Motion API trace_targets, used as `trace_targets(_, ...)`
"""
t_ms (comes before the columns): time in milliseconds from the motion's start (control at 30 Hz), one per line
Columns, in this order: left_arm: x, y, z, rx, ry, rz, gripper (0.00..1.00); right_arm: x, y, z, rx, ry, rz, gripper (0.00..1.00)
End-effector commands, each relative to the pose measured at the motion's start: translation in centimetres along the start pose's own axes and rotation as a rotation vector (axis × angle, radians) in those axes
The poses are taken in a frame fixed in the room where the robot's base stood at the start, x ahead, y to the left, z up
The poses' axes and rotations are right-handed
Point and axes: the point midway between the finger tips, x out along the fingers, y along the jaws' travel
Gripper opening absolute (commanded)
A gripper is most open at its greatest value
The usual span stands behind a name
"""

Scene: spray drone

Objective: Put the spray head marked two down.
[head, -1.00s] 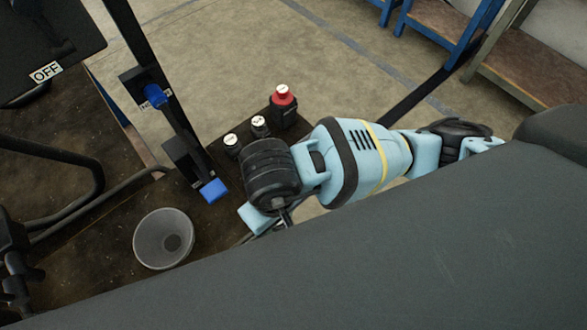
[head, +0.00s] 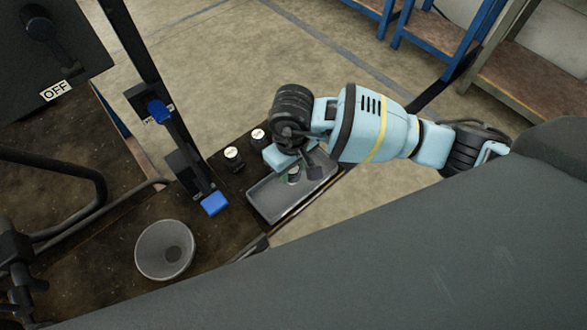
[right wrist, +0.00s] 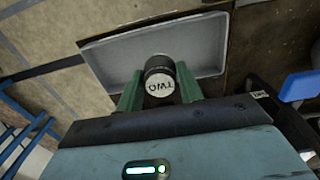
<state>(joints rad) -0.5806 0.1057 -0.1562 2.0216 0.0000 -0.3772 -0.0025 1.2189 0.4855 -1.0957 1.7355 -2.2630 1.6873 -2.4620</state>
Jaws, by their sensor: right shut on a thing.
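My right gripper (head: 290,170) is shut on a small dark spray head (head: 294,177) over the grey tray (head: 268,208). The right wrist view shows the green fingers (right wrist: 159,88) on both sides of the spray head (right wrist: 161,82). Its pale top reads TWO. The shallow tray (right wrist: 213,48) lies behind it in that view. I cannot tell whether the spray head touches the tray floor. My left gripper is not in view.
Two small dark pieces with pale tops, one nearer (head: 233,158) and one farther (head: 258,135), stand left of my gripper. A dark post with a blue block (head: 215,203) rises left of the tray.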

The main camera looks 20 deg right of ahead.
Motion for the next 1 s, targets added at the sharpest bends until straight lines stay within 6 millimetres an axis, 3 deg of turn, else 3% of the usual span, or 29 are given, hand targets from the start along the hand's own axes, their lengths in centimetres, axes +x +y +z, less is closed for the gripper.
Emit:
trace_targets(133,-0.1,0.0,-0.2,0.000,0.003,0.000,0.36,0.1,1.3,-0.9,0.005,0.000,0.001,0.00)
trace_targets(300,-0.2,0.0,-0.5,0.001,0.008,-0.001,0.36,2.8,1.0,-0.7,0.003,-0.003,-0.002,0.00)
trace_targets(400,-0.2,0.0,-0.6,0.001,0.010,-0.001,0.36,3.5,1.0,-0.8,0.001,0.000,-0.002,0.00)
trace_targets(833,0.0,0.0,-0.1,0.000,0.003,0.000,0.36,4.1,1.0,-0.7,0.000,-0.001,0.000,0.00)
trace_targets(867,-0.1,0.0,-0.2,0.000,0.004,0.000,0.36,4.0,1.0,-0.7,0.000,-0.001,0.000,0.40)
trace_targets(1000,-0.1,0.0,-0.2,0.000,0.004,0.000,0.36,3.9,1.0,-0.7,0.001,0.000,0.000,0.58)
